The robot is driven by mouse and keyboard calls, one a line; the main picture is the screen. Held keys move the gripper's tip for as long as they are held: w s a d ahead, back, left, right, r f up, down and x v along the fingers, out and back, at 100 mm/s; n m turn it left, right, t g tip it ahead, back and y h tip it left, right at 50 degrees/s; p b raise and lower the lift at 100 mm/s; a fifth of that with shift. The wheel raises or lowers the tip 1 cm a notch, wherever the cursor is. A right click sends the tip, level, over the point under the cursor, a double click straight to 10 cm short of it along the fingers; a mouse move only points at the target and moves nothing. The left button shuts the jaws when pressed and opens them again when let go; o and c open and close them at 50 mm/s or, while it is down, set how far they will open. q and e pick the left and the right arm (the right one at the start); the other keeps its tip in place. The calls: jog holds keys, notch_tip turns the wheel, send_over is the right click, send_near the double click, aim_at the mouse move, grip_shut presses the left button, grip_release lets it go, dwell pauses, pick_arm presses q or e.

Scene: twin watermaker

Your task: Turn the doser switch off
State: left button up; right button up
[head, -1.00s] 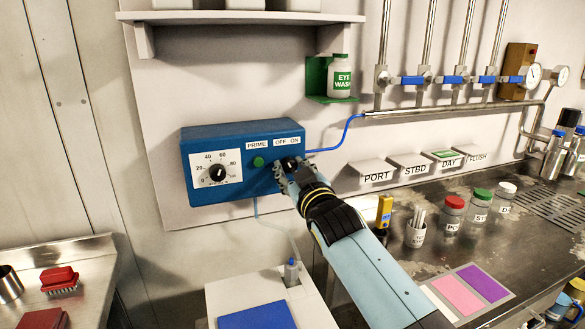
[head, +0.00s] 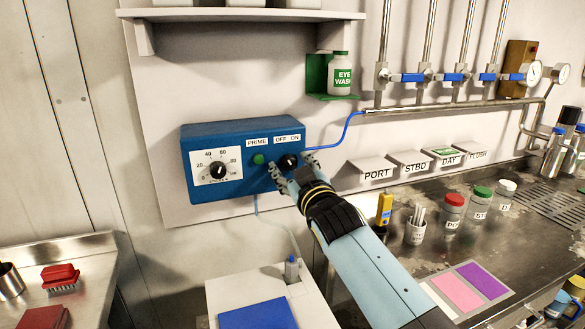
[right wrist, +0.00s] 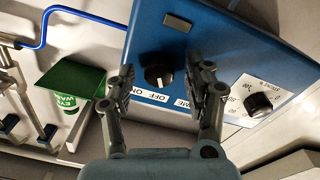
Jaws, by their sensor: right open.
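The doser (head: 245,135) is a blue box on the wall, with a dial, a green PRIME button (head: 258,160) and a black rotary switch (head: 289,161) under OFF and ON labels. My right gripper (head: 291,169) is open at the switch, one finger on each side of it. In the right wrist view the switch (right wrist: 158,76) sits between the spread fingers (right wrist: 161,85), with gaps on both sides. Its pale mark seems to face the OFF label, but it is small. My left gripper is out of view.
The dial knob (head: 218,171) is left of the button. A blue tube (head: 350,130) leaves the box's right side. An eye wash bottle (head: 340,75) stands in a green holder above right. Labelled jars (head: 453,211) stand on the metal counter.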

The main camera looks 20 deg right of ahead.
jog(key=shift+s, duration=0.15)
jog(key=s, duration=1.1)
jog(key=shift+s+f, duration=0.2)
jog(key=shift+s, duration=0.2)
jog(key=shift+d, duration=0.1)
